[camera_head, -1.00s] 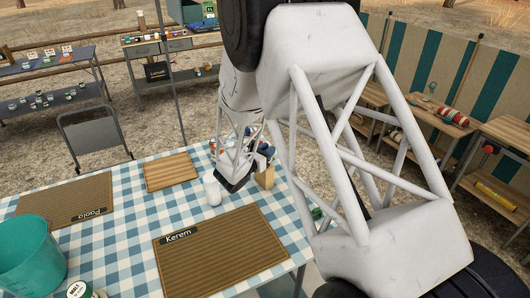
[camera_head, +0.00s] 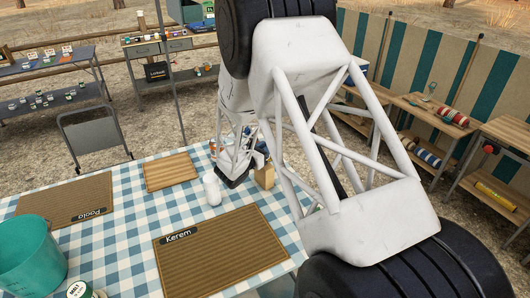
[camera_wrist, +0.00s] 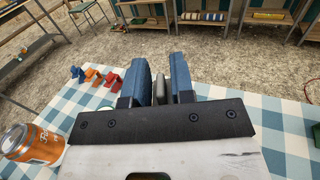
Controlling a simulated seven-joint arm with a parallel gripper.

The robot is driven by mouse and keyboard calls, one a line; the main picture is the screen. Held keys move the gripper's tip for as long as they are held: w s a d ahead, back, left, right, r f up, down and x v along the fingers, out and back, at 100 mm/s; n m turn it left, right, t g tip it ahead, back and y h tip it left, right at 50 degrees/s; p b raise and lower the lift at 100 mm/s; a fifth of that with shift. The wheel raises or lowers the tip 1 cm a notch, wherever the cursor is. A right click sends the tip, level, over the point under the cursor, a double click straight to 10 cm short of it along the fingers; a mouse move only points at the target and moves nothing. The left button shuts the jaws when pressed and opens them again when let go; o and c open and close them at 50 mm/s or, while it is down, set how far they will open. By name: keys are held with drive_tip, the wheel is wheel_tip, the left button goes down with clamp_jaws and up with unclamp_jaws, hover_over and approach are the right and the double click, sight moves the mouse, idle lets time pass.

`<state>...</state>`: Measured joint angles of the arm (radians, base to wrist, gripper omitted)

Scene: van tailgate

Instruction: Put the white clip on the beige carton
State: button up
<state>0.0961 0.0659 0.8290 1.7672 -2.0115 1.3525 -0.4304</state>
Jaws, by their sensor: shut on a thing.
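My gripper (camera_wrist: 161,75) shows from behind in the wrist view, its two blue fingers close together. A small greyish-white piece, which looks like the white clip (camera_wrist: 159,90), is held between them. In the head view my gripper (camera_head: 260,150) is at the far right part of the table, mostly hidden by my arm. A tan upright block, likely the beige carton (camera_head: 264,177), stands just below and beside it. Whether they touch cannot be told. The carton is not clearly seen in the wrist view.
A white cylinder (camera_head: 211,190) stands left of my gripper. An orange can (camera_wrist: 34,143) and several coloured clips (camera_wrist: 105,78) are on the checked table. Placemats (camera_head: 220,255), a wooden board (camera_head: 170,172) and a teal bucket (camera_head: 28,255) take up other parts.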

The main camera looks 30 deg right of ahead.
drive_tip(key=shift+f, duration=0.8)
drive_tip(key=shift+f, duration=0.1)
drive_tip(key=o, duration=0.9)
drive_tip(key=shift+a, duration=0.1)
drive_tip(key=shift+v, duration=5.95)
drive_tip(key=shift+s, duration=0.1)
